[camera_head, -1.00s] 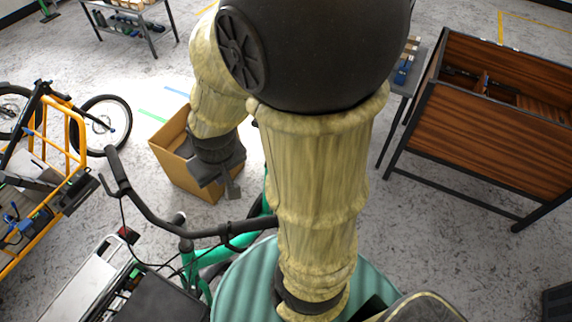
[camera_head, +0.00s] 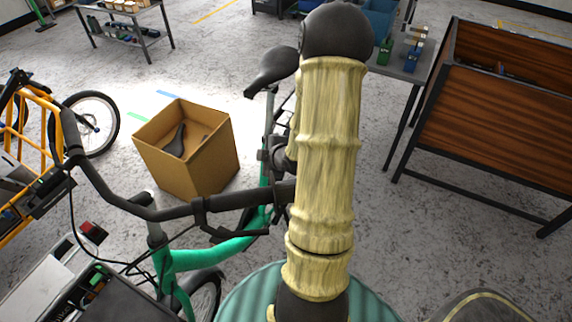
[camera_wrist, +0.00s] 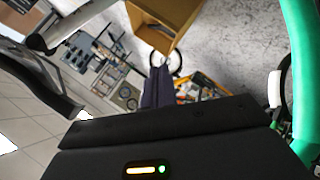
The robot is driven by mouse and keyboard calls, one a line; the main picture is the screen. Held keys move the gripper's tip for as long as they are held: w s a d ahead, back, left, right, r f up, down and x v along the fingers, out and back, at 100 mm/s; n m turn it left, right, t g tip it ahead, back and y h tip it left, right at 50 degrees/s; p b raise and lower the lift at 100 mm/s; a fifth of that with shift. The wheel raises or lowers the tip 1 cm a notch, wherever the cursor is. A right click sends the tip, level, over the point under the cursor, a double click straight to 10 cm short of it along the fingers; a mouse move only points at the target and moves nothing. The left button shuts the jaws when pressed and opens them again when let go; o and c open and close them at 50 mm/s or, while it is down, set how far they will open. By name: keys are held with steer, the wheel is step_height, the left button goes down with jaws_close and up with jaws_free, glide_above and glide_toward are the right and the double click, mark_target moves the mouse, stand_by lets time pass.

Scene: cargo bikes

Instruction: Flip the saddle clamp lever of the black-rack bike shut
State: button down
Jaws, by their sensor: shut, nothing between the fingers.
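The green bike (camera_head: 215,255) stands in front of me in the head view, with its black saddle (camera_head: 272,68) raised on a post behind my arm. The seat-clamp area lies low on that post beside my arm; dark parts there overlap and I cannot make out the lever. In the wrist view a thick green frame tube (camera_wrist: 300,75) runs down the right edge, close to my gripper. My gripper's dark fingers (camera_wrist: 158,86) are together with nothing between them, above its black housing. In the head view my arm mostly hides the gripper.
An open cardboard box (camera_head: 190,165) holding a loose black saddle (camera_head: 175,141) stands on the floor beyond. An orange bike (camera_head: 38,115) is left; a brown wooden-sided bin (camera_head: 490,120) and grey table (camera_head: 405,65) are right.

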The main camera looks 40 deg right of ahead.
steer(key=s+d+f+n+t+h+b, duration=0.1)
steer(key=s+d+f+n+t+b, duration=0.2)
steer(key=d+f+t+b, duration=0.3)
step_height(320, 180, down, 5)
steer(key=d+b, duration=0.2)
steer(key=b, duration=0.2)
steer(key=shift+s+d+h, duration=0.35)
steer(key=shift+d+h, duration=0.05)
steer(key=shift+w+r, duration=0.1)
steer(key=shift+d, duration=0.15)
steer(key=w+d+f, duration=0.2)
steer(key=w+d, duration=0.3)
steer(key=w, duration=0.4)
steer(key=shift+w+f, duration=0.15)
steer(key=shift+w, duration=0.25)
